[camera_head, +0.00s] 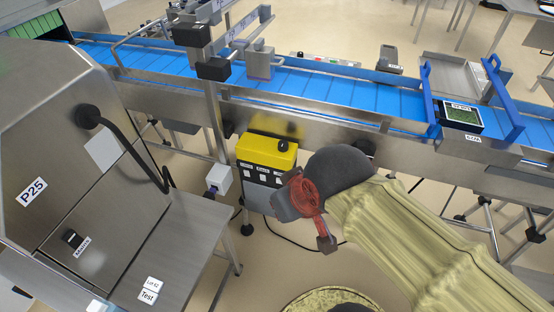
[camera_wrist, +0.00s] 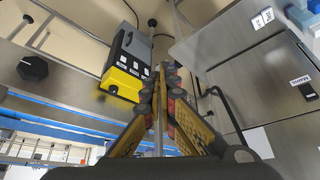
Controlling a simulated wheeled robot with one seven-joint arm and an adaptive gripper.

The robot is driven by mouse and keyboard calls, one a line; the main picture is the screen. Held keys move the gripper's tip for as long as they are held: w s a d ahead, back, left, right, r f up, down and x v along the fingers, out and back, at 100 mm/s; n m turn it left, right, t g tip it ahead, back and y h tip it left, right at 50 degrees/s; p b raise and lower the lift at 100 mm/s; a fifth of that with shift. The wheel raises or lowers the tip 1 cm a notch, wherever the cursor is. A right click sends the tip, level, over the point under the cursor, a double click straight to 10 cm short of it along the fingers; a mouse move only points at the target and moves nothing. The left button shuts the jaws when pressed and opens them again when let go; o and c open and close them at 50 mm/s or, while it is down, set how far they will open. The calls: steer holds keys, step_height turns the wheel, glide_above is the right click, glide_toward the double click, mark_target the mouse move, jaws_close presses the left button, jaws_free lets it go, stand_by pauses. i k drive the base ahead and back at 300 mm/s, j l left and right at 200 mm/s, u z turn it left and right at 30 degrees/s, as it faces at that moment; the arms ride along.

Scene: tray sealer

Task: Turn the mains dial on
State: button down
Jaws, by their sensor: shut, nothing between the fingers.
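The mains dial is a small black knob (camera_head: 72,238) with a label beside it on the slanted steel front of the machine marked P25, at the lower left of the head view. In the wrist view the dial (camera_wrist: 308,92) is at the far right, beside a white "Mains" label. I cannot make out its setting. My gripper (camera_wrist: 162,72) is shut and empty, its fingers meeting in the middle of the wrist view. It is well apart from the dial, which lies to the left of my arm in the head view.
A yellow-topped control box (camera_head: 266,152) stands close to my arm under the blue conveyor (camera_head: 320,88). A steel side table (camera_head: 180,240) stands between the dial's machine and the box. A black hose (camera_head: 135,150) curves over the machine front. A black tray (camera_head: 462,115) sits on the conveyor.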

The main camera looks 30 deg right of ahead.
mark_target(283, 144)
steer(key=i+l+u, duration=0.15)
steer(key=i+l, duration=0.6)
